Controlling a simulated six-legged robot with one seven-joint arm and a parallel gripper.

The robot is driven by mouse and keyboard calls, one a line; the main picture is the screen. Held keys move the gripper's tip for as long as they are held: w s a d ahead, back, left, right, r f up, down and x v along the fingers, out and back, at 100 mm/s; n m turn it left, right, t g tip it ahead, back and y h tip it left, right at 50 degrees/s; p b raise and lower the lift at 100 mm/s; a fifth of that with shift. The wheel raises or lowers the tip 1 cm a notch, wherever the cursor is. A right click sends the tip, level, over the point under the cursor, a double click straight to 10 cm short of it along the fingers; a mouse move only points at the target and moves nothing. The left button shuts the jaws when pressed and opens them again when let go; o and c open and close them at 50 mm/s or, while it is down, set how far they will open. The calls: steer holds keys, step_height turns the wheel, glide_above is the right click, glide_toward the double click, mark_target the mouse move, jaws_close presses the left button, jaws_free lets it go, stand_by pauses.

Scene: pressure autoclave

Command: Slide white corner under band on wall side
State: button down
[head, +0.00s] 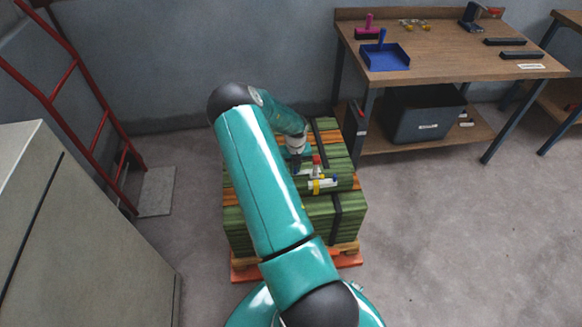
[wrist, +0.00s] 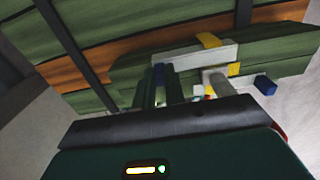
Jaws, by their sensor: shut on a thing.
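A strapped stack of green and orange boards (head: 232,220) stands on the floor near the back wall. A black band (head: 337,215) runs over its right part; two dark bands cross the boards in the wrist view (wrist: 66,50). My gripper (head: 300,165) is low over the top of the stack, left of the band. It is shut on a white piece (wrist: 190,56) with yellow and blue parts, probably the white corner. A second white piece (wrist: 217,82) with a yellow patch and a blue end (wrist: 265,84) is beside it. The exact grip is hard to make out.
The stack rests on an orange pallet (head: 245,272). A workbench (head: 450,65) with a blue tray (head: 386,57) and a dark bin (head: 424,112) stands at the right. The right floor is clear.

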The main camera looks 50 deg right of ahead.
steer(key=shift+s+d, duration=0.2)
steer(key=shift+d, duration=0.05)
steer(key=c, duration=1.4)
jaws_free()
step_height(320, 180, up, 14)
steer(key=shift+f, duration=0.1)
steer(key=shift+s, duration=0.1)
